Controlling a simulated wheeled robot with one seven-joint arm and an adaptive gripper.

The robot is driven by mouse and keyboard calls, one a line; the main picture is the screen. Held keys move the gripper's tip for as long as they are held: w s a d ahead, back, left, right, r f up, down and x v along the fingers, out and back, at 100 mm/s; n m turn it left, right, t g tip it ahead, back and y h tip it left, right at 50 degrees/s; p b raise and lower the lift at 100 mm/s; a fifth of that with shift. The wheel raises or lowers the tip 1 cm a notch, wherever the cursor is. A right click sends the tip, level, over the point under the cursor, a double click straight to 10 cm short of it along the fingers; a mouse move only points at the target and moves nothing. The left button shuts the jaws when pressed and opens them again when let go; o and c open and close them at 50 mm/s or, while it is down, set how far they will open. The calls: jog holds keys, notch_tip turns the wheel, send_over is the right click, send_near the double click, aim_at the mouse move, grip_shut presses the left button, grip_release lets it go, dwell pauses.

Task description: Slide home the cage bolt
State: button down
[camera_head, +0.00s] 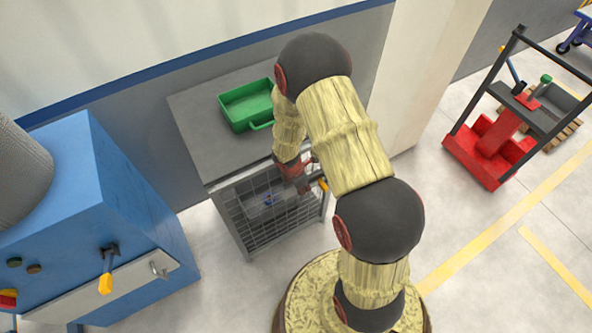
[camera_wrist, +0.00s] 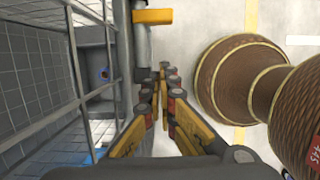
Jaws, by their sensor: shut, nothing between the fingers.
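The wire cage (camera_head: 262,222) stands under a grey top in the head view, and its grey bars (camera_wrist: 78,75) fill the left of the wrist view. A grey post with a yellow tab, apparently the bolt handle (camera_wrist: 152,16), is at the top of the wrist view. My gripper (camera_wrist: 163,72) is shut and empty beside the post, with its fingertips below the yellow tab in the picture. I cannot tell whether they touch the post. In the head view my arm partly hides the cage's right front corner, and the bolt's position is unclear.
A green tray (camera_head: 247,106) sits on the grey top (camera_head: 195,110) above the cage. A blue machine (camera_head: 120,215) stands left, and a red and black stand (camera_head: 500,130) stands far right.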

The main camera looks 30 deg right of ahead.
jog(key=p+v, duration=0.5)
jog(key=v, duration=0.9)
jog(key=shift+a+f, duration=0.1)
jog(key=s+a+r+m+g, duration=0.1)
jog(key=s+r+m+g, duration=0.1)
jog(key=s+r+m, duration=0.7)
jog(key=s+a+r+m+t+y, duration=0.1)
jog(key=s+a+r+m+t, duration=0.1)
jog(key=r, duration=0.7)
jog(key=s+a+r+m+t+y, duration=0.1)
jog(key=s+a+r+m+t, duration=0.1)
jog(key=r, duration=0.7)
jog(key=s+a+r+m+t, duration=0.3)
jog(key=a+r+m, duration=0.1)
jog(key=r, duration=0.6)
jog(key=shift+a+m+t+y, duration=0.15)
jog(key=shift+m+t+y, duration=0.15)
jog(key=shift+m+y, duration=0.15)
jog(key=shift+r, duration=0.1)
